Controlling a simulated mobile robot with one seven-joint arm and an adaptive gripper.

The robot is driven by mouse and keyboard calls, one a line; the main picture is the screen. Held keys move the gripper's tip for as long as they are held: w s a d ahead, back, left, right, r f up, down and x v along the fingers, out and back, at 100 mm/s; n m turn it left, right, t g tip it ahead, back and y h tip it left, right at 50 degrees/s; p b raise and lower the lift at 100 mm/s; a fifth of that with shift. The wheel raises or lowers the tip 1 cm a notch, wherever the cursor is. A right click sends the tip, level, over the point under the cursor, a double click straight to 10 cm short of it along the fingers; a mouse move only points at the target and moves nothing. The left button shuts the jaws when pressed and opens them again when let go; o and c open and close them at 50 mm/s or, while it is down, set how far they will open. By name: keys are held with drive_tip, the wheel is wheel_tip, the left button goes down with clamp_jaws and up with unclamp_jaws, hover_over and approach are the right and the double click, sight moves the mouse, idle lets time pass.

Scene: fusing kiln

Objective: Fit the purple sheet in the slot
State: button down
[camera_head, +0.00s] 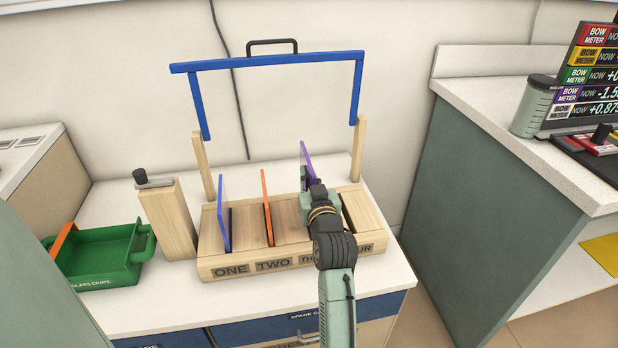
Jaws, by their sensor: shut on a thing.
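The purple sheet (308,162) stands upright, edge-on, over the right half of the wooden slotted block (217,268). My gripper (308,182) is shut on it from the front right. The sheet's lower edge is hidden behind my gripper and arm, so I cannot tell whether it is in a slot. The block's front is lettered ONE and TWO, with the further labels partly covered by my arm. A blue sheet (223,217) stands in slot one and an orange sheet (267,207) in slot two. A dark, empty slot (347,213) shows at the right end.
A raised blue frame (270,61) with a black handle stands on wooden posts behind the block. At left are a wooden post with a dark knob (165,215) and a green crate (110,262) holding an orange piece. A counter with meters (590,85) stands right.

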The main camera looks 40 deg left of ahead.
drive_tip(key=shift+f+b, duration=2.75)
drive_tip(key=shift+f, duration=0.85)
drive_tip(key=c, duration=1.7)
unclamp_jaws()
drive_tip(key=shift+o, duration=0.2)
drive_tip(key=shift+f, duration=0.2)
drive_tip(key=v, duration=1.2)
drive_tip(key=shift+r, duration=0.15)
